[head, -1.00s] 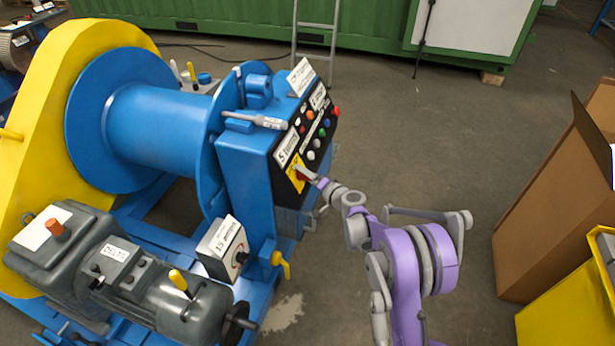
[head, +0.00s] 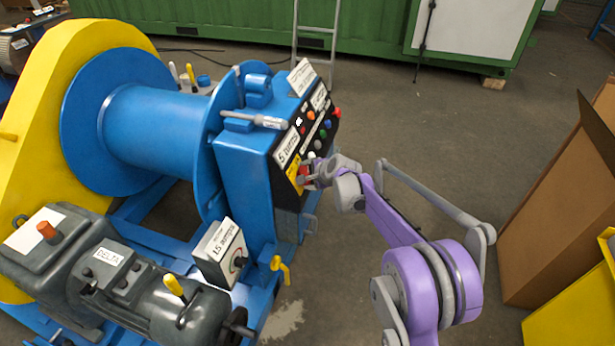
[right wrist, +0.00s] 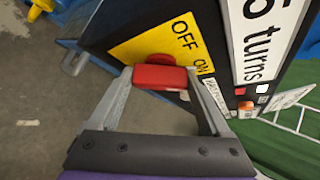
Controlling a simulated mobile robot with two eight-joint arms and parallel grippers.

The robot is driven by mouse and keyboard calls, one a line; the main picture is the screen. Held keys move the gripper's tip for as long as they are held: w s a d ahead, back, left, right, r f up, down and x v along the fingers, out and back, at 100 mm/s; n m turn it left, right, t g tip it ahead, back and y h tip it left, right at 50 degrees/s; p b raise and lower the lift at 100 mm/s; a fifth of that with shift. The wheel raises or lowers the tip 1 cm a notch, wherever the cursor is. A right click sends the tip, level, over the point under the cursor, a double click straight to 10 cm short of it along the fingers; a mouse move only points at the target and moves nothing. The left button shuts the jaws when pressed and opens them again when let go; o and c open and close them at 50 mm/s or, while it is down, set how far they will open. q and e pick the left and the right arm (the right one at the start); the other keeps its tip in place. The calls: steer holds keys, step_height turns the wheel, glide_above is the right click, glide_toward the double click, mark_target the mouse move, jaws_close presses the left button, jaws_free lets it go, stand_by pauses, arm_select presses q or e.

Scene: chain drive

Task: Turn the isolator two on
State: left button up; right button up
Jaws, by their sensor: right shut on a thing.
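The isolator is a red handle on a yellow plate (right wrist: 143,48) marked OFF and ON, on the black panel face of the blue machine. In the right wrist view my right gripper (right wrist: 160,80) is shut on the red handle (right wrist: 160,77), one finger at each end. The handle lies across the picture, with ON close to its right end and OFF above. In the head view my right gripper (head: 310,178) is at the panel's lower part and partly hides the handle (head: 304,172) and the yellow plate (head: 293,171). My left gripper is not in view.
Coloured buttons (head: 322,133) sit above the isolator, beside a "5 turns" sign (head: 287,147). A "15 amps" box (head: 219,252) and yellow valve handle (head: 280,267) are below left. A cardboard box (head: 555,215) stands at right. Floor between is clear.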

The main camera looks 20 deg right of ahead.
steer(key=shift+m+g, duration=0.5)
steer(key=shift+m, duration=0.1)
steer(key=o, duration=1.2)
steer(key=p+v, duration=0.2)
steer(key=v, duration=0.8)
steer(key=shift+s+d+r, duration=0.1)
steer(key=shift+s+r, duration=0.1)
steer(key=shift+r, duration=0.15)
